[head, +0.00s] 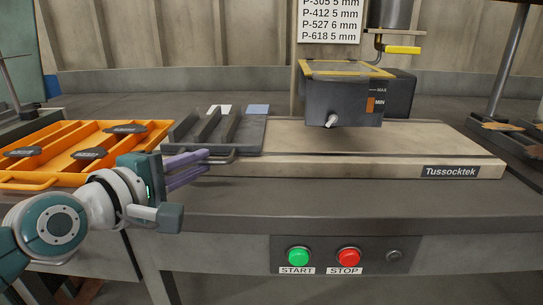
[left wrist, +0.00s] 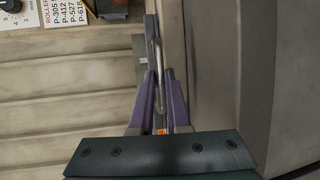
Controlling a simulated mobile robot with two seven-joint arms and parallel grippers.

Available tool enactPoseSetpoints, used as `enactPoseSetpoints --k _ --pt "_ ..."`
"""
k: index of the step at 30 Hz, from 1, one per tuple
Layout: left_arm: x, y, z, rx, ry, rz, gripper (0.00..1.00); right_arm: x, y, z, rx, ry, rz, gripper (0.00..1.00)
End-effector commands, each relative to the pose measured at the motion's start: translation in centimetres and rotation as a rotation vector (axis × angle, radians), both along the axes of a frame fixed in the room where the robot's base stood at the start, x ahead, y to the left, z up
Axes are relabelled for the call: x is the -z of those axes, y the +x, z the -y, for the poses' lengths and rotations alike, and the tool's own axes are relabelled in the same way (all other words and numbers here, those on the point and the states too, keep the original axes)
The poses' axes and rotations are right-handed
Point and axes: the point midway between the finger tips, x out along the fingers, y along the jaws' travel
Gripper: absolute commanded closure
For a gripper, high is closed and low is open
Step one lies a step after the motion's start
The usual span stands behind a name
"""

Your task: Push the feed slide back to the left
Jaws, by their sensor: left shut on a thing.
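The feed slide (head: 253,138) is a dark grey grooved plate at the left end of the machine's long beige bed (head: 420,152). A thin bar handle (head: 228,157) runs along its front edge. My left gripper (head: 206,163) reaches in from the left, and its purple fingers are shut on the handle. In the left wrist view the handle (left wrist: 157,50) runs between the fingers of the gripper (left wrist: 161,74). The fingers hide part of the handle in the head view. My right gripper is in neither view.
An orange tray (head: 62,160) with several dark brake shoes stands on the left. A grey box (head: 345,98) with a yellow rim stands over the bed, right of the slide. Green START (head: 299,256) and red STOP (head: 349,257) buttons sit on the front panel. The bed's right part is clear.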

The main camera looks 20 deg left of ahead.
Motion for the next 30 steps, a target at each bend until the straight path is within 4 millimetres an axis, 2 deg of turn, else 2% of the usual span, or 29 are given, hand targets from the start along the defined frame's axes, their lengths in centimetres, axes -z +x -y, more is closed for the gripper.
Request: enactPoseSetpoints --k 17,18,24,26,30 --pt "-0.08 -0.15 -0.76 -0.002 0.0 0.002 1.0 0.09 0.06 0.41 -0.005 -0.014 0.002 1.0" --pt "-0.07 -0.15 -0.76 -0.002 0.0 0.002 0.82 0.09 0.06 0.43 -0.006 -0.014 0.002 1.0" --pt "-0.03 -0.16 -0.65 0.0 0.0 0.001 0.59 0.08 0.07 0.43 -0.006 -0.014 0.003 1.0" --pt "-0.02 -0.17 -0.62 0.0 0.0 0.0 0.55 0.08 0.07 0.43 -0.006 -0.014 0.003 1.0" --pt "0.0 -0.18 -0.57 0.001 -0.001 0.0 0.55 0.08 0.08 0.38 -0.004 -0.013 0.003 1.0"
